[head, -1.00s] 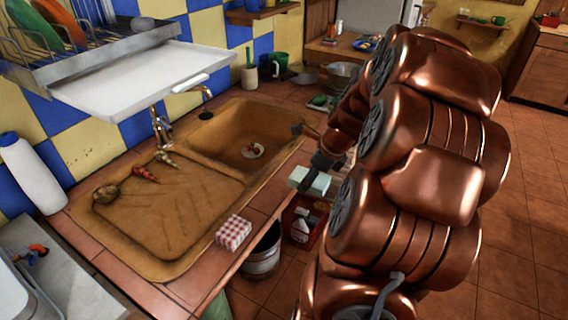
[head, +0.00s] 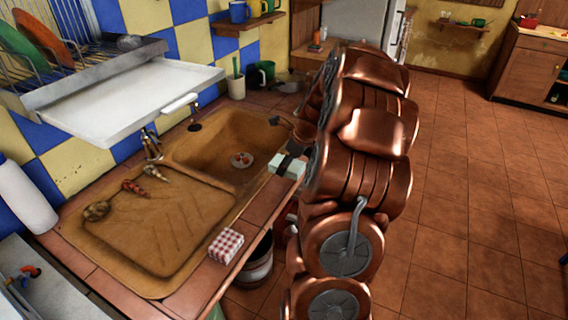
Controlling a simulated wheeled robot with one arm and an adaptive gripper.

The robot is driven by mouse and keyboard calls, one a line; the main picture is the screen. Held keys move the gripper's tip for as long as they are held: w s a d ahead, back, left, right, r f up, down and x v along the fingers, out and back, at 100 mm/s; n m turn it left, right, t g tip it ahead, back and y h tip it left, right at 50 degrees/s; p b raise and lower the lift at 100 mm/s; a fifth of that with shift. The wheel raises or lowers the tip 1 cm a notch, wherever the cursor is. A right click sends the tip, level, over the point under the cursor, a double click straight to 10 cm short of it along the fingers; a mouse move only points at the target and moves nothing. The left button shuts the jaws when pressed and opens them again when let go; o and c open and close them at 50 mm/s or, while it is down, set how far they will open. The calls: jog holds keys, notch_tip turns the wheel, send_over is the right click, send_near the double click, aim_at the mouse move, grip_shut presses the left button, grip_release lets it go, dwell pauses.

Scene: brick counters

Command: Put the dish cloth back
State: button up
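My gripper (head: 294,149) is black and partly hidden by my copper arm. A pale mint, block-shaped folded cloth (head: 284,167) sits at its fingers, over the counter edge to the right of the sink basin. The fingers appear closed on it; their tips are hard to make out. A red-and-white checked folded cloth (head: 226,245) lies on the tiled front edge of the counter, below and left of my gripper and apart from it.
The brown sink (head: 215,140) has a small plate (head: 242,160) in its basin. Several utensils lie on its drainboard. A white tray and dish rack (head: 100,75) overhang the back. A bucket (head: 257,265) stands under the counter edge. The floor at right is clear.

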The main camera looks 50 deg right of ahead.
aim_at(297, 160)
jog(key=shift+w+d+f+p, duration=0.15)
jog(key=shift+w+d, duration=0.15)
jog(key=shift+w, duration=0.25)
jog(key=shift+w+d+p, duration=0.1)
jog(key=shift+w+d, duration=0.25)
jog(key=shift+w, duration=0.15)
jog(key=shift+w+d+f+p, duration=0.15)
jog(key=shift+w+d, duration=0.15)
jog(key=shift+w, duration=0.25)
jog(key=shift+f+p, duration=0.6)
jog(key=shift+f, duration=1.05)
jog(key=shift+f, duration=0.25)
jog(key=o, duration=1.1)
jog(key=shift+r, duration=0.25)
jog(key=b+v, duration=0.2)
jog(key=v, duration=1)
jog(key=shift+s, duration=0.1)
